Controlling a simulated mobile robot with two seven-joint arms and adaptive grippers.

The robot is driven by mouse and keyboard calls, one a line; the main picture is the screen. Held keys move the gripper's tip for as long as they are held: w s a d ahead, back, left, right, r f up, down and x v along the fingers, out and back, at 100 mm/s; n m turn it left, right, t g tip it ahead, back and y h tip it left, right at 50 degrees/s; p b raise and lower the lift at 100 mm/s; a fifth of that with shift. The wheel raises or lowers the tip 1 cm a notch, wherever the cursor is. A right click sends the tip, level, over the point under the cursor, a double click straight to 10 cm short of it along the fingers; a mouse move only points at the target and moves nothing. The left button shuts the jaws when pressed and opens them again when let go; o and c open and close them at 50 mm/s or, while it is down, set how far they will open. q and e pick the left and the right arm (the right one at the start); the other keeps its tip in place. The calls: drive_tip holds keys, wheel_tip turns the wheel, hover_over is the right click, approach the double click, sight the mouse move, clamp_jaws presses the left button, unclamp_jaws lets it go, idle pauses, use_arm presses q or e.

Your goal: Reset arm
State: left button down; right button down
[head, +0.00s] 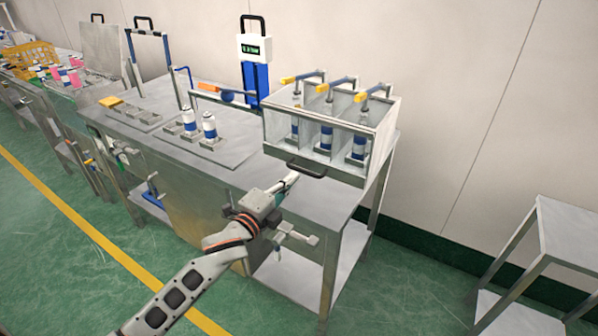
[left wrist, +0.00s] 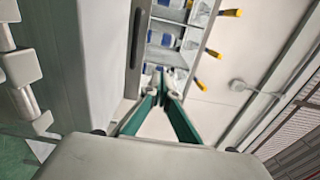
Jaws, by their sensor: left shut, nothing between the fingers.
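My left arm comes in from the lower left of the head view. Its gripper (head: 289,181) is shut and empty, just in front of the clear-sided box (head: 380,119) and close to the box's dark handle (head: 306,169). I cannot tell whether it touches the handle. In the left wrist view the green-sided fingers of the gripper (left wrist: 162,75) meet at their tips. The handle (left wrist: 135,38) shows beside them as a dark bar. My right gripper is not in view.
The box holds several blue-and-white cans (head: 326,138) under yellow-handled levers (head: 335,84). It stands at the right end of the metal table (head: 240,178). Two cans (head: 209,126) stand in holders to its left. A bare metal side table (head: 572,230) is at the right.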

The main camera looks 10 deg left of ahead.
use_arm(q)
drive_tip(key=shift+s+a, duration=0.15)
drive_tip(key=shift+s, duration=0.15)
drive_tip(key=s+f+n, duration=0.1)
drive_tip(key=s+f, duration=0.1)
drive_tip(key=f, duration=0.1)
drive_tip(key=s+f+n+g, duration=0.1)
drive_tip(key=s+f+n, duration=0.1)
drive_tip(key=f, duration=0.1)
drive_tip(key=s+a+f+n+y, duration=0.1)
drive_tip(key=s+f+n, duration=0.1)
drive_tip(key=s+f, duration=0.1)
drive_tip(key=shift+f+g, duration=0.3)
drive_tip(key=shift+f, duration=0.2)
drive_tip(key=s+a+f+n+g+y, duration=0.1)
drive_tip(key=s+a+f+n+g, duration=0.1)
drive_tip(key=s+f+n, duration=0.4)
drive_tip(key=s+a+f+n+g+y, duration=0.1)
drive_tip(key=s+a+f+n+g, duration=0.1)
drive_tip(key=s+f+n, duration=0.4)
drive_tip(key=s+f, duration=0.5)
drive_tip(key=s, duration=0.6)
drive_tip(key=shift+s+a+n+g, duration=0.15)
drive_tip(key=shift+a+n+g, duration=0.1)
drive_tip(key=shift+n+g, duration=0.05)
